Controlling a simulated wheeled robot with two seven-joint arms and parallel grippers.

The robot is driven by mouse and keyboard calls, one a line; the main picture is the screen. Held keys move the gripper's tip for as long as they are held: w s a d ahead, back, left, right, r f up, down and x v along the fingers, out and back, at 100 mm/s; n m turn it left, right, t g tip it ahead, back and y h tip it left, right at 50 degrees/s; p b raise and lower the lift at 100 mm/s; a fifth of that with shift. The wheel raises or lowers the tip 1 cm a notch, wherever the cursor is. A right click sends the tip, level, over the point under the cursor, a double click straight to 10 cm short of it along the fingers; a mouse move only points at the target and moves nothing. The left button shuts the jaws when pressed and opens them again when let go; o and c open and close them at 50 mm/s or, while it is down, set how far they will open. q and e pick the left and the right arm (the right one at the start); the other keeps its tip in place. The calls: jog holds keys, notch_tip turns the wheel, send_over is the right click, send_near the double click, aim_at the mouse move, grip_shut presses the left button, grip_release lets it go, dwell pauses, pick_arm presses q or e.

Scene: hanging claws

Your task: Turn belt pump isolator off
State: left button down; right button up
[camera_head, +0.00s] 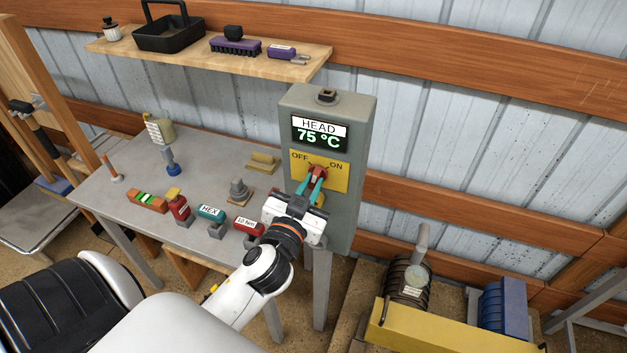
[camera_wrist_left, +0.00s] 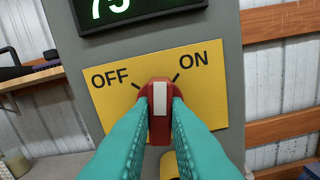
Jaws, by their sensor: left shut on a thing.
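The isolator is a red rotary handle (camera_head: 317,172) with a white stripe, on a yellow plate (camera_head: 338,178) marked OFF at left and ON at right. The plate is on the front of a grey box whose screen (camera_head: 319,133) reads HEAD 75 °C. My left gripper (camera_head: 313,183) has its teal fingers shut on the handle, one on each side. In the left wrist view the handle (camera_wrist_left: 159,112) stands nearly upright, between the OFF and ON tick marks. The fingers hide its lower sides. My right gripper is not in view.
A yellow part (camera_wrist_left: 169,166) shows just below the handle. A grey bench (camera_head: 120,180) with several labelled blocks stands left of the box. A wooden shelf (camera_head: 200,55) is above it. A machine with a yellow front (camera_head: 440,325) sits low at right.

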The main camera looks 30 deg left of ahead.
pick_arm(q)
jog(key=n+b, duration=0.1)
jog(key=n, duration=0.2)
jog(key=shift+f, duration=0.2)
jog(key=shift+r+n, duration=0.15)
jog(key=shift+n, duration=1.15)
jog(key=shift+n, duration=0.4)
jog(key=n+p, duration=0.1)
jog(key=n, duration=0.2)
jog(key=shift+r+n, duration=0.1)
jog(key=shift+n, duration=0.3)
jog(key=c, duration=1.8)
grip_release()
jog(key=shift+n, duration=0.4)
jog(key=shift+c, duration=0.2)
jog(key=o, duration=0.8)
jog(key=shift+c, duration=0.2)
